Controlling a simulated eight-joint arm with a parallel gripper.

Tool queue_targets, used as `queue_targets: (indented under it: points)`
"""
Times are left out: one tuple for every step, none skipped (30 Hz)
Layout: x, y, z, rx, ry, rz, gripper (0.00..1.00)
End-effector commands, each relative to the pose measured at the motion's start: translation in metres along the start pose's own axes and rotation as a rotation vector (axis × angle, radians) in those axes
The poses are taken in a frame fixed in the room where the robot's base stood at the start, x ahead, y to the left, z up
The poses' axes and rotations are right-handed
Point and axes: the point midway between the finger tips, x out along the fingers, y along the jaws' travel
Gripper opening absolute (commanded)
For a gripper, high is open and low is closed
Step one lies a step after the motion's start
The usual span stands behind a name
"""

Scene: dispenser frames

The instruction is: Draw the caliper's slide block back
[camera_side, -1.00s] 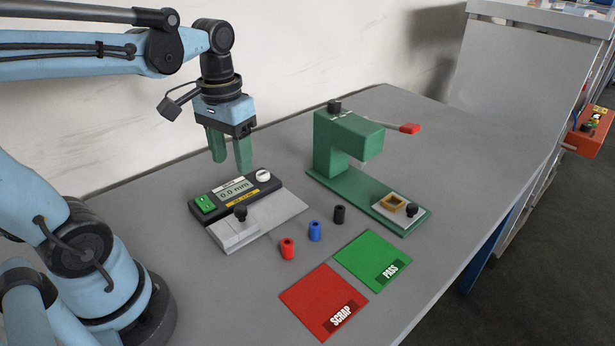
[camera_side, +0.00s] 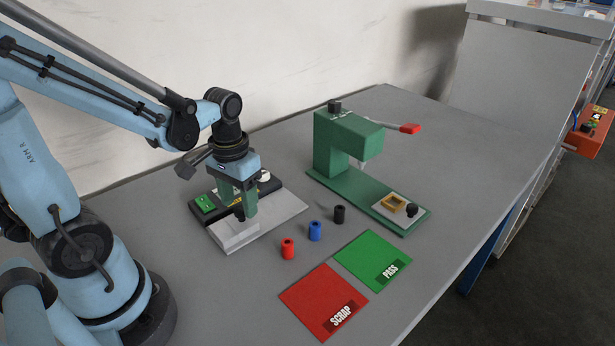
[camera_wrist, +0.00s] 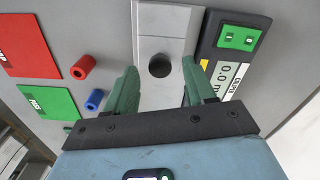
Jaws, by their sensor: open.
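The caliper (camera_side: 275,208) lies on the table with its display mostly hidden behind my gripper in the side view. Its light grey slide block (camera_side: 234,236) is at the near-left end and carries a small black knob (camera_side: 240,214). My gripper (camera_side: 238,208) points down over the knob, its green fingers open. In the wrist view the knob (camera_wrist: 160,65) shows between the two fingers (camera_wrist: 158,80), with a gap on each side. The slide block (camera_wrist: 165,18) also shows there.
Red (camera_side: 288,249), blue (camera_side: 315,231) and black (camera_side: 339,214) bushings stand right of the caliper. Red SCRAP (camera_side: 318,295) and green PASS (camera_side: 368,258) mats lie in front. A green press (camera_side: 330,150) with a red-tipped lever stands at the back right.

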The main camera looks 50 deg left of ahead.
Motion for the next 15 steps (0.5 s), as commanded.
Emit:
queue_targets:
  points:
    - [0.004,0.0,0.0,0.0,0.0,0.0,0.54]
    - [0.006,0.0,0.0,0.0,0.0,0.0,0.54]
    - [0.009,0.0,0.0,0.0,0.0,0.0,0.54]
    - [0.01,0.0,0.0,0.0,0.0,0.0,0.54]
    - [0.011,0.0,0.0,0.0,0.0,0.0,0.54]
    - [0.013,0.0,0.0,0.0,0.0,0.0,0.54]
    - [0.013,0.0,0.0,0.0,0.0,0.0,0.54]
    - [0.014,0.0,0.0,0.0,0.0,0.0,0.54]
    - [0.015,0.0,0.0,0.0,0.0,0.0,0.54]
    - [0.015,0.0,0.0,0.0,0.0,0.0,0.54]
    - [0.015,0.0,0.0,0.0,0.0,0.0,0.54]
    - [0.015,0.0,0.0,0.0,0.0,0.0,0.54]
    - [0.015,0.0,0.0,0.0,0.0,0.0,0.54]
    - [0.015,0.0,0.0,0.0,0.0,0.0,0.54]
    - [0.015,0.0,0.0,0.0,0.0,0.0,0.54]
